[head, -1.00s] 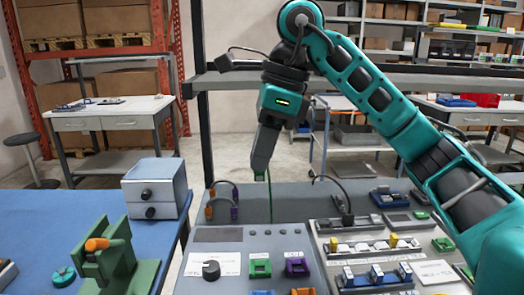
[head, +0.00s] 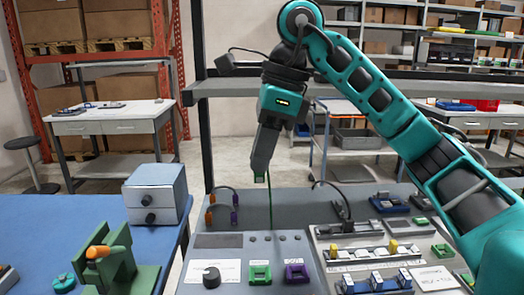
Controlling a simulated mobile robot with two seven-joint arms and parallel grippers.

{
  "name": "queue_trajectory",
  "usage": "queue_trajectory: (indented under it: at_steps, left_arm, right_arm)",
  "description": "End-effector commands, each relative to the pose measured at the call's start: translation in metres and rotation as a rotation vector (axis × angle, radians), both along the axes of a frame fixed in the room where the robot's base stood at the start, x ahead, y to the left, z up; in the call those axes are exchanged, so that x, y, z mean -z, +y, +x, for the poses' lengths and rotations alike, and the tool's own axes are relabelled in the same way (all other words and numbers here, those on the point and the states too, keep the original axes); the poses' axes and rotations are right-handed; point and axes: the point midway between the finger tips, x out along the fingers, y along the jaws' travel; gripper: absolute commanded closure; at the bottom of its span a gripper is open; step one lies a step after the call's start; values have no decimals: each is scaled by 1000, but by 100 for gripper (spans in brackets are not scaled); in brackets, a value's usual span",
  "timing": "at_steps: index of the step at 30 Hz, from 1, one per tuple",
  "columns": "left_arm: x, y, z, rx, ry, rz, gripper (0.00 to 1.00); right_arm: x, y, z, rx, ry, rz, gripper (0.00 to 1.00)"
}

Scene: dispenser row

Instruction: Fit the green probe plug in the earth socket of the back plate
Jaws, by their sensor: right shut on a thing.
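My right gripper (head: 260,174) is shut on the green probe plug (head: 260,179), and only a small bit of the plug shows below the fingertips. It is in the air above the back part of the grey bench, apart from the sockets below. A thin green cable (head: 270,205) hangs down beside it. The grey panel (head: 225,240) in front has a black knob (head: 211,277), a green socket block (head: 260,273) and a purple socket block (head: 297,271). I cannot tell which part is the earth socket or the back plate. My left gripper is not in view.
Orange and purple plugs with looped leads (head: 222,206) stand at left. A black lead (head: 338,200) and a module rail (head: 360,254) are at right. A grey drawer box (head: 157,193) and a green stand (head: 127,262) sit on the blue table (head: 80,215).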

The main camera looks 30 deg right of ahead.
Motion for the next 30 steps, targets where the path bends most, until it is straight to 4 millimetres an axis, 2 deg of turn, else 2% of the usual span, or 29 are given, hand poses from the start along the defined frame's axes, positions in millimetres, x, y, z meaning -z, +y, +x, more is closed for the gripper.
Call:
queue_trajectory:
  at_steps: [5, 18, 30]
  left_arm:
    - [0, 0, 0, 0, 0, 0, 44]
    - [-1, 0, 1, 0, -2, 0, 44]
    - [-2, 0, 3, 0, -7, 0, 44]
  right_arm:
    - [-2, 0, 0, 0, -1, 0, 100]
    - [-30, 0, 0, 0, -1, 0, 100]
    - [-28, 0, 0, 1, 1, 1, 100]
